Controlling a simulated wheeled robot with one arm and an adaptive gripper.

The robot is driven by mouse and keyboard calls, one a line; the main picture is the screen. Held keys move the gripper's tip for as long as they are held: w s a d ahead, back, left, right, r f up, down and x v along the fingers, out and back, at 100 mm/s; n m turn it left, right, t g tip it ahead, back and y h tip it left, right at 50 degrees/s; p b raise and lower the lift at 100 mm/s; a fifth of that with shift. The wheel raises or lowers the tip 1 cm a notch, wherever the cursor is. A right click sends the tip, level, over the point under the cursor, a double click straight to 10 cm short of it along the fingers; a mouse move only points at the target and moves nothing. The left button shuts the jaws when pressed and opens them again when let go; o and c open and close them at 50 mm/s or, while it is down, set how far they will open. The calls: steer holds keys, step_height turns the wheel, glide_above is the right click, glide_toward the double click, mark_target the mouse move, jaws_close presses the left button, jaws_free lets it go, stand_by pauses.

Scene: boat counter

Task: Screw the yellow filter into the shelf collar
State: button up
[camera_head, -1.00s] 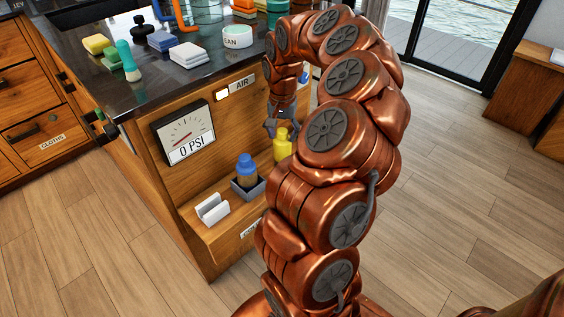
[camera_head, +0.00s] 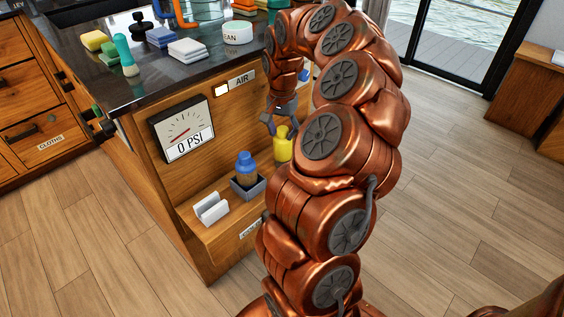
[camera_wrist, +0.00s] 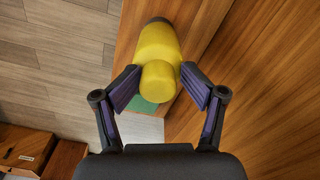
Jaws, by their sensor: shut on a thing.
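The yellow filter (camera_head: 283,149) is upright above or at the right part of the low shelf, partly hidden by my arm. My gripper (camera_head: 283,129) is over its top. In the wrist view my gripper (camera_wrist: 159,88) has one finger on each side of the filter's round top knob and is shut on it. The filter body (camera_wrist: 159,42) extends away from the fingers to a dark far end. The shelf collar cannot be made out; my arm and the filter hide that spot.
On the shelf (camera_head: 225,232), a blue-capped bottle (camera_head: 246,163) stands in a grey holder (camera_head: 247,189), with a white slotted holder (camera_head: 211,208) to its left. A gauge (camera_head: 182,129) reading 0 PSI is on the panel above. The countertop holds sponges, cloths and a white tub (camera_head: 237,33).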

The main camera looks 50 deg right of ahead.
steer(key=shift+s+f, duration=0.25)
steer(key=shift+f, duration=0.15)
steer(key=shift+f+m+b, duration=0.2)
steer(key=shift+m+b, duration=0.2)
steer(key=shift+b, duration=0.5)
steer(key=shift+m+b, duration=0.3)
steer(key=shift+o, duration=0.4)
steer(key=shift+r, duration=0.15)
steer(key=shift+s+f+m+b, duration=0.1)
steer(key=shift+f+m+b, duration=0.1)
steer(key=shift+m+b, duration=0.4)
steer(key=shift+c, duration=0.2)
steer(key=shift+b, duration=0.45)
steer(key=shift+o, duration=0.2)
steer(key=shift+r+m, duration=0.25)
steer(key=shift+m, duration=0.15)
